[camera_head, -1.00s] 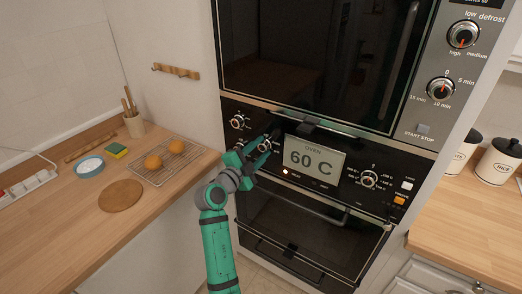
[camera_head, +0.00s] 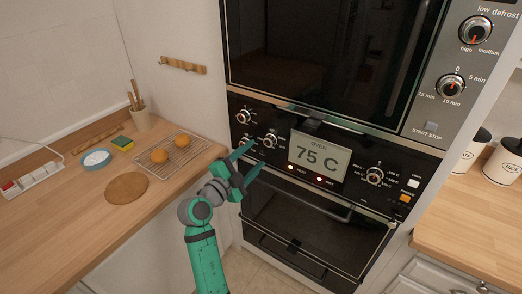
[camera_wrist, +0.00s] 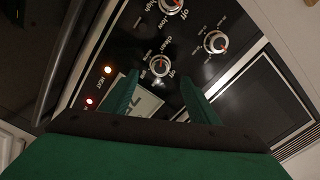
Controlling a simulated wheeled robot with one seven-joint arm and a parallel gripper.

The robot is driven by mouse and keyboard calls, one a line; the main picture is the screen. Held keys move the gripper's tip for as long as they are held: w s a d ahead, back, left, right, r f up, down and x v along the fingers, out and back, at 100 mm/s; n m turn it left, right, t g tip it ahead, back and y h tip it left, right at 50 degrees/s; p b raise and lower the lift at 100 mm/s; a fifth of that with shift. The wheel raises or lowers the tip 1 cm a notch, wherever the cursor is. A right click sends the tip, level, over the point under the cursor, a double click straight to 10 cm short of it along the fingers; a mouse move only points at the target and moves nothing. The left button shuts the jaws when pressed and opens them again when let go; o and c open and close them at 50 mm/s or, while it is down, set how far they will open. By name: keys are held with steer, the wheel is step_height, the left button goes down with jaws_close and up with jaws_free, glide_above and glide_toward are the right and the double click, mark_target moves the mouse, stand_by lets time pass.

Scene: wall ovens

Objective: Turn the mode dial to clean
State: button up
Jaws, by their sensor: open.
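The mode dial (camera_head: 270,140), a silver knob with a red mark, sits just left of the oven display on the black panel. In the wrist view the dial (camera_wrist: 159,66) shows with words around it that seem to include "off" and "clean"; its exact setting is hard to read. My gripper (camera_head: 254,157) is open and empty, in front of the panel below and left of the display. In the wrist view my gripper (camera_wrist: 160,80) has its green fingers apart, one on each side below the dial, and they appear clear of it.
The oven display (camera_head: 320,155) reads 75 C, with two lit indicators below it. Two other knobs (camera_head: 243,116) sit at the panel's left, and a temperature dial (camera_head: 375,175) at its right. The oven door handle (camera_head: 310,208) juts out below. A wooden counter (camera_head: 75,230) lies left.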

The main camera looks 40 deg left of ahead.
steer(key=shift+s+d, duration=0.15)
steer(key=shift+s, duration=0.55)
steer(key=shift+s+d, duration=0.1)
steer(key=shift+s, duration=0.6)
steer(key=shift+f, duration=0.1)
